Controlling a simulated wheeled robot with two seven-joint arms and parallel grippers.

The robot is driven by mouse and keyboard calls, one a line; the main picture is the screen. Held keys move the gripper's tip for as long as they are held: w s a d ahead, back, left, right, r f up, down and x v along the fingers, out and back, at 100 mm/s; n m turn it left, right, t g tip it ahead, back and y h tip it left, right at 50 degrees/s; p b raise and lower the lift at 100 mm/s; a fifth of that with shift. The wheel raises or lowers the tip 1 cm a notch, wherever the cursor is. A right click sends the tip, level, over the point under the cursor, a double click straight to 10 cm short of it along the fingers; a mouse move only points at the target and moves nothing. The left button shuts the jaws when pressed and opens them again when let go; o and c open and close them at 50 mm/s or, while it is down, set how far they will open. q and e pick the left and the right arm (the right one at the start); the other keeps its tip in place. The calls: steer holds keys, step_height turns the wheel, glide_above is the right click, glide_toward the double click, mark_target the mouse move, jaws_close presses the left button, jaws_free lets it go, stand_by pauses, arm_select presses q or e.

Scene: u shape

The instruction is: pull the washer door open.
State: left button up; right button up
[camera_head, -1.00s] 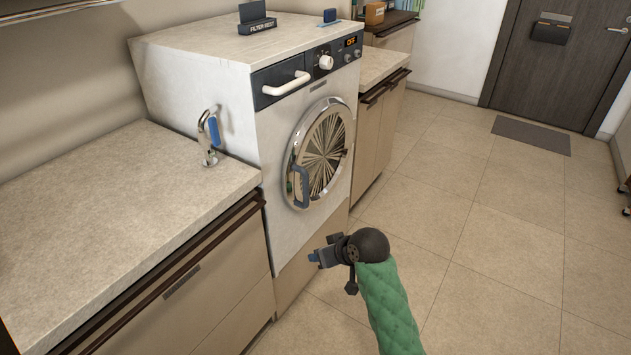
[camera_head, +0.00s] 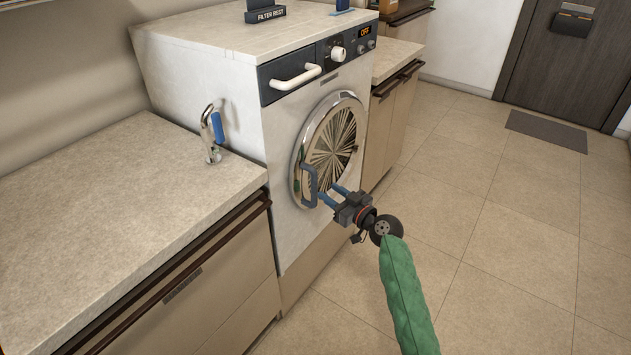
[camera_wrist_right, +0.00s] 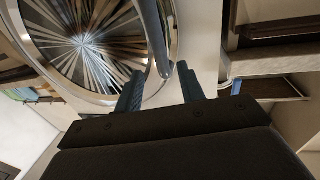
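The washer (camera_head: 215,95) is white, with a round chrome-rimmed door (camera_head: 337,135) that looks shut. A blue-grey loop handle (camera_head: 306,185) stands out at the door's lower left edge. My right gripper (camera_head: 328,193) is open, its two blue fingers pointing at the handle from the right. In the right wrist view the door (camera_wrist_right: 80,40) fills the upper left, and the handle's bar (camera_wrist_right: 153,35) comes down to the gap between the spread fingers (camera_wrist_right: 162,76). I cannot tell whether either finger touches it. My left gripper is out of view.
A pale counter (camera_head: 110,200) with a blue-handled tap (camera_head: 214,130) stands left of the washer. A cabinet (camera_head: 393,110) stands to its right. The tiled floor (camera_head: 500,220) in front and to the right is clear, with a grey mat (camera_head: 547,131) by the dark door.

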mark_target(315, 181)
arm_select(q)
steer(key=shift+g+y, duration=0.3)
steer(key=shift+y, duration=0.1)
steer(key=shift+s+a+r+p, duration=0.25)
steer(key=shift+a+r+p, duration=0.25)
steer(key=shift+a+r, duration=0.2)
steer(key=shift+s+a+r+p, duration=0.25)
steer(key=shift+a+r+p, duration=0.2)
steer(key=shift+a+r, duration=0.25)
arm_select(e)
steer(key=shift+x, duration=3.85)
steer(key=shift+c, duration=0.2)
steer(key=shift+s, duration=0.1)
jaws_close()
